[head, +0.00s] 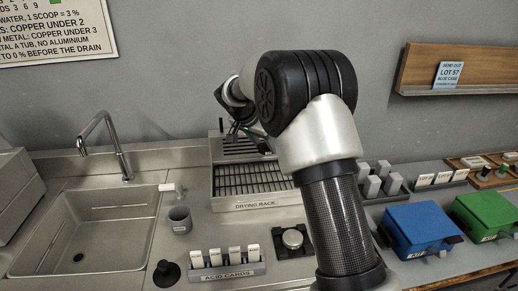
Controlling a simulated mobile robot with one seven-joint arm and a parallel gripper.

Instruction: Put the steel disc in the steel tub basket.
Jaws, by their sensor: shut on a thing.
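My gripper (262,143) shows only in part in the head view, small and dark, over the back of the drying rack (255,205). My own arm covers much of it from the right. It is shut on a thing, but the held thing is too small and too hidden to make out. A round silvery piece (292,238) sits on a black holder in front of the rack; I cannot tell whether it is the steel disc. I cannot pick out the steel tub basket for certain.
A sink (85,232) with a tall tap (105,145) is at left. A grey cup (180,219) and acid cards (228,262) stand near the front. A blue case (418,227) and green case (488,220) are at right. A wooden shelf (465,68) hangs above.

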